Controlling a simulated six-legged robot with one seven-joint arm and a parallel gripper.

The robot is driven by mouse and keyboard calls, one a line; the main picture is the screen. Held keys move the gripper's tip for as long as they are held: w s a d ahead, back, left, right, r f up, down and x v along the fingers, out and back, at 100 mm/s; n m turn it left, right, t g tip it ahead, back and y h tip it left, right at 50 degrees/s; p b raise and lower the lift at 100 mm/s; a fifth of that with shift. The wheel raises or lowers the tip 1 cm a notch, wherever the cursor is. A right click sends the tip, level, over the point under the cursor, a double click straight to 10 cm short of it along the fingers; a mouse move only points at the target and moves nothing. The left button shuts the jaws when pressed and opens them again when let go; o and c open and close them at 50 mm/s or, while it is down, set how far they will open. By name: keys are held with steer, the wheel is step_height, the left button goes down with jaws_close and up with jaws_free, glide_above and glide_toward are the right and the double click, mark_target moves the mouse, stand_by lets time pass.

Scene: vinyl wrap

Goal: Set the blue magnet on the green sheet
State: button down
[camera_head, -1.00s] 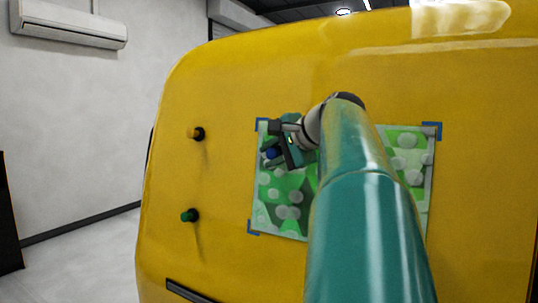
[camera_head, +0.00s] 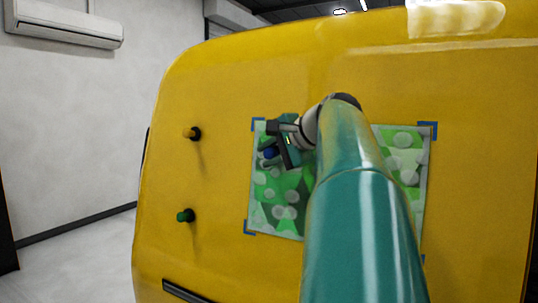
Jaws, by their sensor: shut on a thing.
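The green sheet (camera_head: 281,205), with pale round dots, is on the yellow vehicle panel, with blue marks at its corners. My gripper (camera_head: 272,151) is in front of the sheet's upper left part, shut on the blue magnet (camera_head: 269,153). The magnet shows as a small blue spot between the dark fingers. I cannot tell whether it touches the sheet. My teal arm hides the middle of the sheet and part of its lower right.
A yellow-topped magnet (camera_head: 192,133) and a green magnet (camera_head: 185,215) stick out of the yellow panel (camera_head: 215,180) left of the sheet. A dark handle slot (camera_head: 187,292) lies low on the panel. The panel between these magnets and the sheet is clear.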

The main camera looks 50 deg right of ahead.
steer(key=shift+w+d+f, duration=0.1)
steer(key=shift+w+d, duration=0.05)
steer(key=shift+d, duration=0.2)
stand_by(0.6)
steer(key=c, duration=1.1)
jaws_free()
steer(key=v, duration=1.3)
steer(key=shift+s+r, duration=0.2)
steer(key=shift+s, duration=0.15)
